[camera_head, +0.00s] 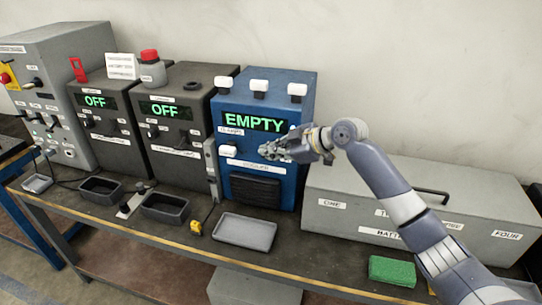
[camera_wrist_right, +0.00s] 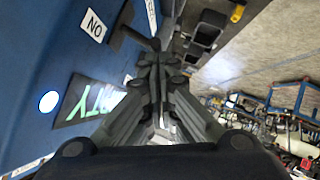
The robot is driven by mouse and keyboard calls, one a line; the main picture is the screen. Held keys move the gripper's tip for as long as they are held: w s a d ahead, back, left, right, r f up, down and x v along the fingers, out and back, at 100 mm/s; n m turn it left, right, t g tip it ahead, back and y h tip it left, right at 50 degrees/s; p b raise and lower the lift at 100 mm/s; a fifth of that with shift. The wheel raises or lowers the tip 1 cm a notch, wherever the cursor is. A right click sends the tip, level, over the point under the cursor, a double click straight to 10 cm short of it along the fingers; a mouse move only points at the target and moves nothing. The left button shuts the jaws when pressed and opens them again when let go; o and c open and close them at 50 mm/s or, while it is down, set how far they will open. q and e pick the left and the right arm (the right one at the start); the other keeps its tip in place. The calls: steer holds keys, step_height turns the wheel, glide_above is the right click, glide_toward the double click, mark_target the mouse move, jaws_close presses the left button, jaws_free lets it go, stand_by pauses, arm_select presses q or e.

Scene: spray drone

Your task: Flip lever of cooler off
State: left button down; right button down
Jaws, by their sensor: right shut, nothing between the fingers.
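The cooler is a blue box (camera_head: 308,100) with a green EMPTY display (camera_head: 253,122) and a dark vent low on its front. My right gripper (camera_head: 265,151) is shut and empty in front of the cooler's face, just below the display. In the right wrist view its closed fingers (camera_wrist_right: 154,62) point at a dark lever (camera_wrist_right: 128,36) on the blue face. A white label reading ON upside down (camera_wrist_right: 93,27) is beside this lever. The fingertips are close to the lever; I cannot tell whether they touch it. My left gripper is not in view.
Two dark boxes with OFF displays (camera_head: 95,101) (camera_head: 165,109) stand left of the cooler. A long grey battery box (camera_head: 345,190) is to the right. A grey tray (camera_head: 245,232), black bins (camera_head: 166,207) and a green block (camera_head: 392,271) lie on the bench.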

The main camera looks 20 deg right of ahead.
steer(key=f+n+t+b, duration=0.2)
steer(key=b, duration=0.1)
steer(key=s+f+n+t+h+b, duration=0.1)
steer(key=b, duration=0.1)
steer(key=shift+a+f, duration=0.15)
steer(key=shift+a, duration=0.2)
steer(key=shift+r+p, duration=0.65)
steer(key=shift+r, duration=0.15)
